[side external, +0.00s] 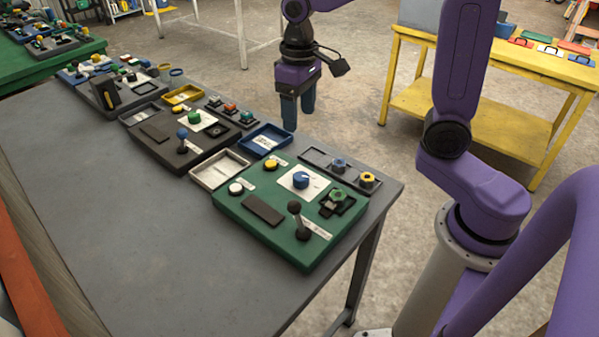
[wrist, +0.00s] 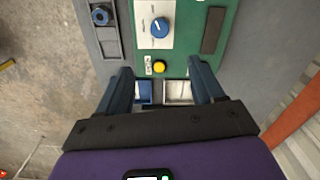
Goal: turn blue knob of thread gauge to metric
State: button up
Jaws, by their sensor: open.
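The blue knob (side external: 301,180) sits on a white label plate (side external: 312,187) on the green panel (side external: 262,225) at the table's near right. In the wrist view the blue knob (wrist: 160,27) shows at the top, with a pale pointer line on its face; the plate's lettering is too small to read. My gripper (side external: 298,118) is open and empty, with its dark blue fingers pointing down. It is above and behind the green panel, apart from the knob. In the wrist view the fingers (wrist: 165,80) stand wide apart below a yellow button (wrist: 159,66).
A black-balled lever (side external: 296,208) stands upright on the green panel near the knob. A blue tray (side external: 265,138) and a white tray (side external: 219,169) lie behind the panel. A dark grey panel (side external: 162,151) stands farther left. The table's left front (side external: 130,270) is bare.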

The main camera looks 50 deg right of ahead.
aim_at(299, 175)
notch_tip(299, 175, down, 17)
jog(key=shift+f, duration=0.1)
dwell(0.5)
jog(key=c, duration=1.1)
